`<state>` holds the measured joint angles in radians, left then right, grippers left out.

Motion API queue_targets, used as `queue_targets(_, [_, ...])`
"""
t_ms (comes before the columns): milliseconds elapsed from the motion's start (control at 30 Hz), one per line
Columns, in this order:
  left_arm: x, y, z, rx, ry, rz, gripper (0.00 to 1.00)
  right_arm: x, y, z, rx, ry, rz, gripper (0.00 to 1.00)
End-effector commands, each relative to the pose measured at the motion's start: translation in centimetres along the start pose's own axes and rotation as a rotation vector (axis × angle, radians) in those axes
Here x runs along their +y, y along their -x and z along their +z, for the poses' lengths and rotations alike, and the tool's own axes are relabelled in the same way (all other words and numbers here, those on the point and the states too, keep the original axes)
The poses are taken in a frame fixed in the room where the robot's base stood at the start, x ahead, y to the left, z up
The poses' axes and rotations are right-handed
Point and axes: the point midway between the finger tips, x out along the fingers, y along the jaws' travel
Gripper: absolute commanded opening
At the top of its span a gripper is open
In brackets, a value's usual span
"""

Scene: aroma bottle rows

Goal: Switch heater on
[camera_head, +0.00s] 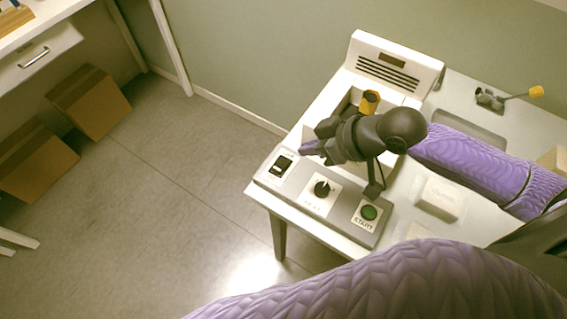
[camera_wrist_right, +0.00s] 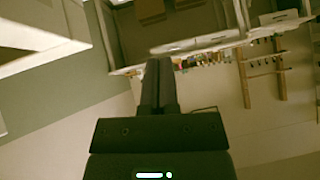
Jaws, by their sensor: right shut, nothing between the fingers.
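The heater (camera_head: 395,64) is a pale unit with a slotted back panel, standing on a white table. Its sloped front panel carries a black rocker switch (camera_head: 281,166) on a white plate at the left end, a black dial (camera_head: 322,188) in the middle and a green START button (camera_head: 369,212) at the right. I cannot tell which way the rocker is set. My right gripper (camera_head: 308,147) is shut and empty, its fingertips above and just right of the rocker switch, apparently apart from it. Its shut fingers also show in the right wrist view (camera_wrist_right: 158,85). My left gripper is not in view.
A yellow-topped cylinder (camera_head: 369,102) stands in the heater's recess, partly behind my right gripper. A yellow-tipped lever (camera_head: 536,92) is at the back right. A pale block (camera_head: 442,198) lies right of the button. Cardboard boxes (camera_head: 88,101) sit on the floor at left.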

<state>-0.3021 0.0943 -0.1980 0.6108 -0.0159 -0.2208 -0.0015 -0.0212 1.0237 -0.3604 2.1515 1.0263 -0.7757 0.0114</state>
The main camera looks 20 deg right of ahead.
Motion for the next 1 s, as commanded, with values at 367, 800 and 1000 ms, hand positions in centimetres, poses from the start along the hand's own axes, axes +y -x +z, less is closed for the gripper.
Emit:
queue_targets(367, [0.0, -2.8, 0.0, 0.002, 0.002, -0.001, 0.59, 0.0, -8.0, 1.1, -0.005, -0.003, -0.002, 0.00])
queue_targets(800, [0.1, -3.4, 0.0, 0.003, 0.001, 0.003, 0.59, 0.0, -9.7, 2.9, -0.002, 0.001, 0.001, 0.00])
queue_targets(1000, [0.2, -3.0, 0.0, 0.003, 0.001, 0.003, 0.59, 0.0, -9.6, 3.0, -0.003, 0.011, 0.013, 0.00])
